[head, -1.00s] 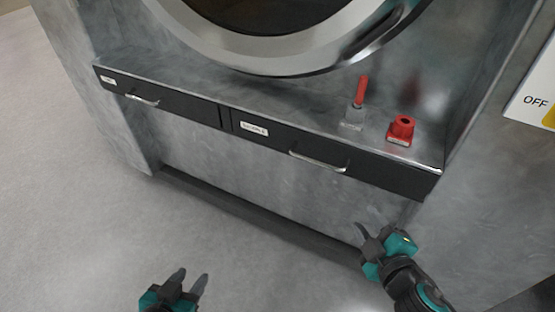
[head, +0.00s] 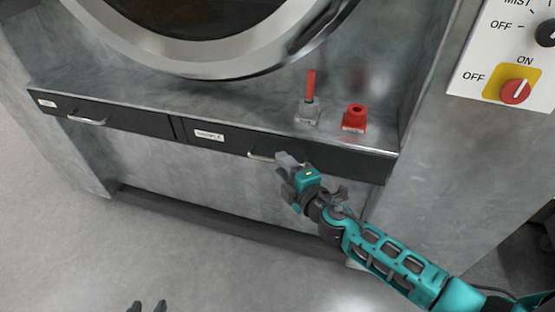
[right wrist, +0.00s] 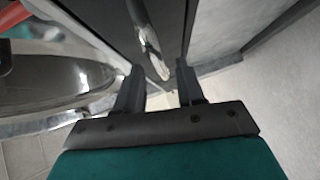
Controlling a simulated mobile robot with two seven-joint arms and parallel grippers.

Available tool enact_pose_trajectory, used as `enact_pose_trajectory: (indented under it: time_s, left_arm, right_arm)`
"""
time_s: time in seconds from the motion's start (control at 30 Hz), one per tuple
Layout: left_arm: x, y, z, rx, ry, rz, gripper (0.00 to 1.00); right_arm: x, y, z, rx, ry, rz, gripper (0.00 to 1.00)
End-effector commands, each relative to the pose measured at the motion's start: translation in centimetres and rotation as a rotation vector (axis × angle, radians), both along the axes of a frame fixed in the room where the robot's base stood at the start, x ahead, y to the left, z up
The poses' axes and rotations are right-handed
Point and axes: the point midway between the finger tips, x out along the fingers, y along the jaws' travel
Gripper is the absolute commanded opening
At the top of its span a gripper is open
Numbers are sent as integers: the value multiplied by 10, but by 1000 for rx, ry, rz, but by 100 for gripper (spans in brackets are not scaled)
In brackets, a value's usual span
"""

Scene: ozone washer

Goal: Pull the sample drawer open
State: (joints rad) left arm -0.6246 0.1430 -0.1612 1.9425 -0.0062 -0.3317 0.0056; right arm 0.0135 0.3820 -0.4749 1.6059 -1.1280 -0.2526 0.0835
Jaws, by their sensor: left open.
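The sample drawer (head: 350,166) is a black front with a white label (head: 209,135), set under the machine's grey ledge; it looks flush and closed. Its silver bar handle (head: 260,157) is partly hidden behind my right gripper (head: 287,168). In the right wrist view the handle (right wrist: 149,42) lies ahead, between the lines of the two fingers of my right gripper (right wrist: 160,82). These fingers are apart, and I see no grip on the handle. My left gripper (head: 147,307) shows only its fingertips at the bottom edge, open and away from the drawer.
Another black drawer (head: 135,121) with its own handle (head: 87,121) is at the left. A control panel (head: 505,60) is at the upper right. The floor in front is clear.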

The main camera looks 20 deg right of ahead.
Motion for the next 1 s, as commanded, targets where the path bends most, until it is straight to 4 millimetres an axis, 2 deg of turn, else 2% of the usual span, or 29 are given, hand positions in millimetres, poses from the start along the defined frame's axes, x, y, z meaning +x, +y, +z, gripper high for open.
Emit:
enact_pose_trajectory:
  time_s: [0.1, 0.23, 0.6, 1.0]
  left_arm:
    - [-1, 1, -3, 1, 4, 1, 43]
    - [-1, 1, -4, 2, 9, 1, 43]
    - [-2, -1, -5, 1, 12, -1, 43]
    - [-2, -2, -4, -2, 9, -3, 43]
  right_arm:
    - [17, 4, -2, 1, -1, 1, 38]
    - [27, 6, -4, 1, 0, 1, 38]
    - [32, 7, -5, 1, 1, 1, 38]
    - [31, 7, -5, 1, 0, 0, 1]
